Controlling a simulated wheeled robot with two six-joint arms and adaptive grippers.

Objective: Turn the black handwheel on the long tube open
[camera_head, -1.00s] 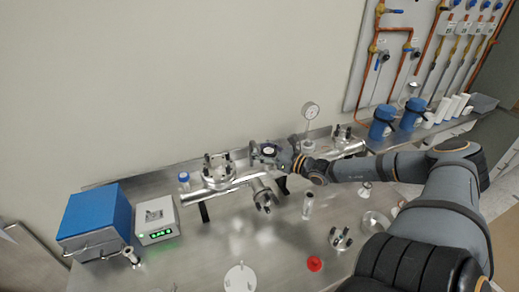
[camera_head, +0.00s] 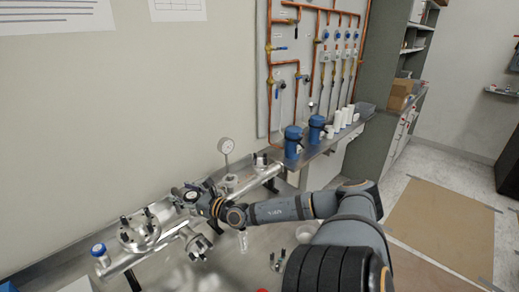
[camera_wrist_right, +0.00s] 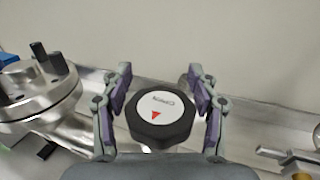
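The black handwheel (camera_wrist_right: 162,116) has a white cap with lettering and a red triangle. In the right wrist view it sits between the two purple-padded fingers of my right gripper (camera_wrist_right: 160,88). In the head view my right gripper (camera_head: 192,192) is over the middle of the long metal tube (camera_head: 168,218) and largely hides the handwheel. My left gripper is out of view.
A bolted flange (camera_wrist_right: 35,85) stands left of the handwheel. A pressure gauge (camera_head: 226,146) rises behind the tube. Blue containers (camera_head: 293,141) stand on the back bench. A copper-pipe panel (camera_head: 315,60) is on the wall.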

